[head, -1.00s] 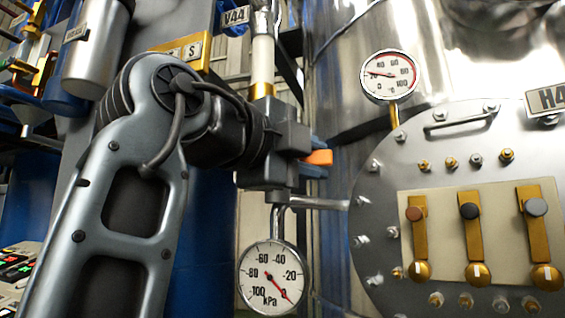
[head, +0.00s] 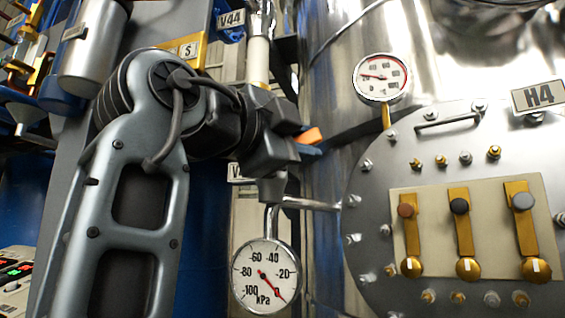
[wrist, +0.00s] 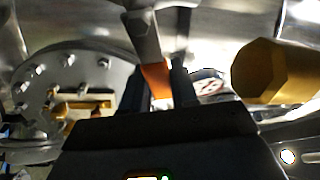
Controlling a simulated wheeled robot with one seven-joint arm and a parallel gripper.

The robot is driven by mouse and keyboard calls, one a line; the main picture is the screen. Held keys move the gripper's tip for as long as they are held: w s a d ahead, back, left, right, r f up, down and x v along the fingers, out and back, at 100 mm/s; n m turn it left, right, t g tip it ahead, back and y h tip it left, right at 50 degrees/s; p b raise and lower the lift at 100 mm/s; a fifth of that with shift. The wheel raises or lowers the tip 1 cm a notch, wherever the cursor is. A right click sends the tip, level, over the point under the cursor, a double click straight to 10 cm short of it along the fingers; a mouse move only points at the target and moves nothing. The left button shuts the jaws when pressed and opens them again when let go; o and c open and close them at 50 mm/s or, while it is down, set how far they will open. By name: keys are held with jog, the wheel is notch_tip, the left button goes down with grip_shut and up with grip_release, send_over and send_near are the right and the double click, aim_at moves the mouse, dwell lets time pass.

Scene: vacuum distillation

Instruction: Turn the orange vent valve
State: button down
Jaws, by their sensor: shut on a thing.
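A grey bar joins the handle's upper end there. In the head view my arm and gripper hide most of the valve body. The handle is tilted up to the right.
A kPa gauge (head: 264,284) hangs below the gripper on a bent steel pipe (head: 307,203). A second gauge (head: 382,78) stands to the right. A bolted round flange (head: 371,226) carries several brass levers. A brass part (wrist: 272,72) lies close right in the wrist view.

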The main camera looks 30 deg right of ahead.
jog(key=n, duration=0.1)
jog(key=r+n+t, duration=0.1)
jog(key=n+b, duration=0.1)
jog(key=n, duration=0.1)
jog(key=shift+w+a+r+t+h, duration=0.3)
jog(key=shift+w+a+r+t, duration=0.05)
jog(key=shift+r+t, duration=0.05)
jog(key=n, duration=0.1)
jog(key=w+a+r+n+t, duration=0.1)
jog(key=n, duration=0.1)
jog(key=shift+r+n, duration=0.15)
jog(key=shift+n, duration=0.15)
jog(key=n+t, duration=0.1)
jog(key=n, duration=0.2)
jog(key=w+a+r+n+t, duration=0.1)
jog(key=shift+a+r+n+t, duration=0.1)
jog(key=shift+n+t, duration=0.2)
jog(key=shift+n, duration=0.1)
jog(key=shift+w+a+r+n+t+y, duration=0.1)
jog(key=shift+w+a+n+t+y, duration=0.2)
jog(key=shift+n, duration=0.45)
jog(key=shift+w+a+r+n+t+y, duration=0.1)
jog(key=shift+w+a+n+t+y, duration=0.2)
jog(key=shift+n, duration=0.4)
jog(key=shift+w+a+n+t+y, duration=0.15)
jog(key=shift+n+t+y, duration=0.2)
jog(key=shift+n, duration=0.4)
jog(key=c, duration=1)
grip_release()
jog(key=shift+o, duration=0.2)
